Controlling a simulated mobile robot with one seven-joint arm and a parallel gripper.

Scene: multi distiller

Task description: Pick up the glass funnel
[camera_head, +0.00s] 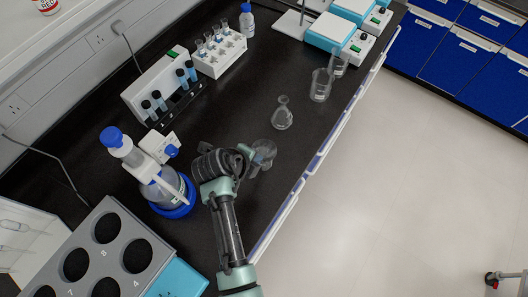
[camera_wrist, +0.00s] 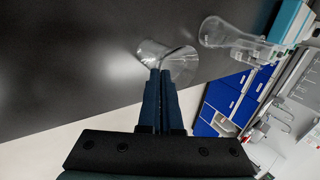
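The clear glass funnel (camera_head: 264,150) is near the front edge of the black bench, right at my gripper (camera_head: 256,164). In the wrist view the funnel (camera_wrist: 183,62) lies at the tips of my gripper (camera_wrist: 160,74), with its wide rim to the right. The two dark blue fingers are close together, with only a thin gap, and their tips overlap the funnel's glass. They look shut on its wall. The exact contact is hard to see through the clear glass, and I cannot tell whether the funnel touches the bench.
A glass flask (camera_head: 282,115) stands just beyond the funnel, with beakers (camera_head: 320,86) farther back. A blue-capped dispenser bottle (camera_head: 170,190) is left of my arm. A tube rack (camera_head: 172,92) stands at the wall side. The bench between the rack and flask is clear.

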